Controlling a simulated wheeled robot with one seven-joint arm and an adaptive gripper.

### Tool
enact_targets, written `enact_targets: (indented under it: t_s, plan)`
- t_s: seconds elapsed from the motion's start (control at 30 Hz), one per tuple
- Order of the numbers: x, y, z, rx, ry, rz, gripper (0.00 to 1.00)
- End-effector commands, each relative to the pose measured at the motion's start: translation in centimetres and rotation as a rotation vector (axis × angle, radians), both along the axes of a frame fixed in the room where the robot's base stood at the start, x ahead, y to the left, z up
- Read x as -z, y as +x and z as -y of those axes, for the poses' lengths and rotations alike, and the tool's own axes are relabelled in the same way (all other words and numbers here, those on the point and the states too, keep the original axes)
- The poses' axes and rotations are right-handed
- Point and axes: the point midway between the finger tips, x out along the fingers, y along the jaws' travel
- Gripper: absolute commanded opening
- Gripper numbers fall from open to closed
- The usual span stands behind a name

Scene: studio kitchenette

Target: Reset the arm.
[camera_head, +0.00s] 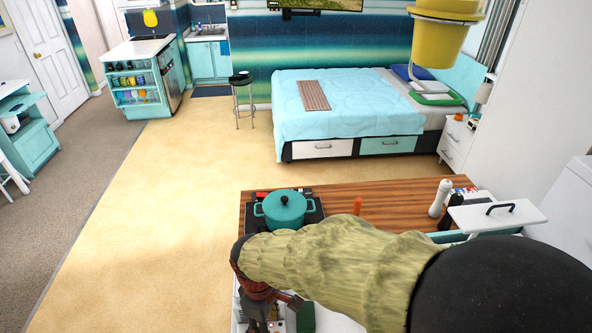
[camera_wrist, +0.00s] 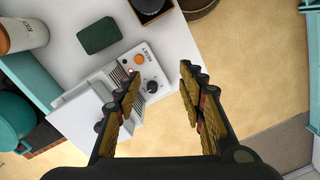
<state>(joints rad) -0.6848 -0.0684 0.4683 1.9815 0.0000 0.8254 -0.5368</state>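My arm (camera_head: 330,262) reaches from the lower right of the head view across a wood-topped counter. My gripper (camera_head: 265,312) points down at its end, partly cut off by the frame's edge. In the wrist view my gripper (camera_wrist: 160,78) is open, with its two fingers well apart and nothing held between them. A white appliance (camera_wrist: 102,95) with slots, an orange button and a dark knob lies below, partly behind the left finger. I cannot tell whether the finger touches it.
A teal pot (camera_head: 285,210) with a lid stands on the counter (camera_head: 395,188) close beside my arm; a white bottle (camera_head: 440,197) stands farther right. In the wrist view, a dark green block (camera_wrist: 98,36) lies on the white surface. Open floor (camera_head: 170,210) spreads left of the counter.

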Motion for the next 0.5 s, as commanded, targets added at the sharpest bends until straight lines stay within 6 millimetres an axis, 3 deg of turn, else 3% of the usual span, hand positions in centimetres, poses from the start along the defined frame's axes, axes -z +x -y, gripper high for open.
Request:
enact_targets:
  t_s: [0.03,0.2,0.5]
  plan:
    - [-1.5,0.0,2.0,0.119,0.013,0.024,0.4]
    - [-5.4,-0.7,7.8,0.475,0.058,0.091,0.4]
    - [-10.2,-3.1,17.2,0.922,0.18,0.242,0.4]
